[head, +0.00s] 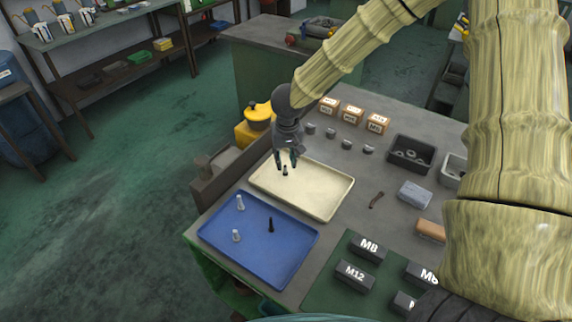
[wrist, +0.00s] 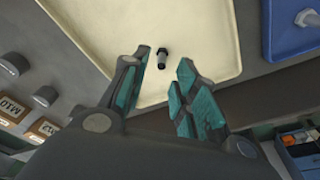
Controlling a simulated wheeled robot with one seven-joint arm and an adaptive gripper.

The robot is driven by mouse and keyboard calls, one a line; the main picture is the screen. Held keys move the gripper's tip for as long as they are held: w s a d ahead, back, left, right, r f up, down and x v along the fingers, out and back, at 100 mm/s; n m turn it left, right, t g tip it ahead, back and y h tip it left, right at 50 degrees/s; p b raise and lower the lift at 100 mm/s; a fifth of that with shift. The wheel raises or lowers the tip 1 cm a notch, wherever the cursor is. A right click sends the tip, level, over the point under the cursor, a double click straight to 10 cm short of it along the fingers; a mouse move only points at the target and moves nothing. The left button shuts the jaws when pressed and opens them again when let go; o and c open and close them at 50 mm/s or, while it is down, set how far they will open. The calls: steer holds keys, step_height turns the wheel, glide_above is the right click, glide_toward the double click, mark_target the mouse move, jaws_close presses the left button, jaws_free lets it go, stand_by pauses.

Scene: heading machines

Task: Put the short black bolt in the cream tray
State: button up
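The cream tray (head: 325,205) lies on the grey bench; it also fills the upper middle of the wrist view (wrist: 210,30). My gripper is over the tray's back left part, fingers spread in the wrist view (wrist: 163,68). I cannot tell whether the bolt rests on the tray floor or is just above it.
A blue tray (head: 262,258) in front holds a longer black bolt (head: 270,226) and two light grey bolts (head: 240,202). Small labelled boxes (head: 352,113) and a dark bin (head: 411,155) stand behind and to the right. Labelled dark blocks (head: 367,247) sit on a green mat.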

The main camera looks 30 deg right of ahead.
step_height(320, 180, up, 8)
steer(key=s, duration=0.1)
steer(key=shift+a+b, duration=0.2)
steer(key=shift+b, duration=0.2)
steer(key=shift+s+d, duration=0.1)
steer(key=shift+s, duration=0.05)
